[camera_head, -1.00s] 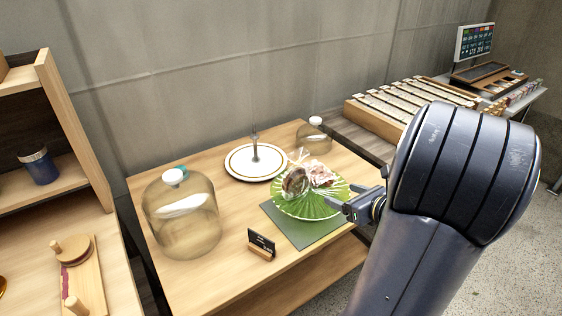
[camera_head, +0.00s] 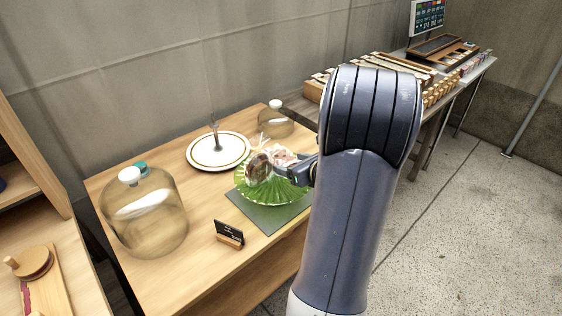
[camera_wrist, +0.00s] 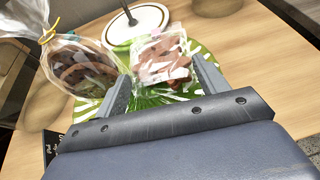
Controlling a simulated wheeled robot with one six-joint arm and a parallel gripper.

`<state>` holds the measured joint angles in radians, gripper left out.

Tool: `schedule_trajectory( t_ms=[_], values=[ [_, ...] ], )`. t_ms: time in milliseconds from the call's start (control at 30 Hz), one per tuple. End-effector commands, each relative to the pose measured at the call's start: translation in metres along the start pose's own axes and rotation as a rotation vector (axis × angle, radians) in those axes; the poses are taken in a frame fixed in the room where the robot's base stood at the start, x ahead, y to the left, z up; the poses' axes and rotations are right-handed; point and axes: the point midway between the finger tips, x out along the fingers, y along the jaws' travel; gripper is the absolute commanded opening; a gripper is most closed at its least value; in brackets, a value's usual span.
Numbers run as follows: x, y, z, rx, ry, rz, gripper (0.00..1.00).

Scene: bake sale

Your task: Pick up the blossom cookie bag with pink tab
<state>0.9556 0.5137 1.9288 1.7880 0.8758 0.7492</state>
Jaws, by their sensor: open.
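Two clear cookie bags stand on a green leaf-patterned plate (camera_head: 262,195). One bag (camera_head: 257,168) holds dark brown cookies; in the wrist view it (camera_wrist: 82,68) has a yellow tie and lies left of my fingers. The other bag (camera_head: 284,155) holds pinkish-brown cookies; in the wrist view it (camera_wrist: 162,58) sits between and just beyond my fingertips. In the head view my gripper (camera_head: 304,170) is at the plate's right edge.
A large glass dome (camera_head: 145,215) stands at front left, a smaller dome (camera_head: 276,122) behind. A white plate with a stand (camera_head: 218,152) is behind the bags. A small black sign (camera_head: 229,233) stands in front.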

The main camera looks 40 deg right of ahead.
Motion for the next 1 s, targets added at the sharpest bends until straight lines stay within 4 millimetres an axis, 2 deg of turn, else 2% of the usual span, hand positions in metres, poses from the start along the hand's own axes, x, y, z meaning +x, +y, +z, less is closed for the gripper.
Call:
schedule_trajectory(
  t_ms=[100,200,400,600,867,1000],
  values=[
    [0.014,0.001,0.0,-0.001,-0.001,0.002,0.69],
    [0.017,0.0,0.001,-0.001,-0.001,0.0,0.69],
    [0.017,0.0,0.001,-0.001,-0.001,-0.001,0.68],
    [0.017,0.0,0.001,-0.001,-0.001,0.0,0.53],
    [0.017,0.0,0.002,-0.001,-0.002,0.0,0.53],
    [0.014,0.0,0.009,-0.002,-0.003,-0.001,0.53]
  ],
)
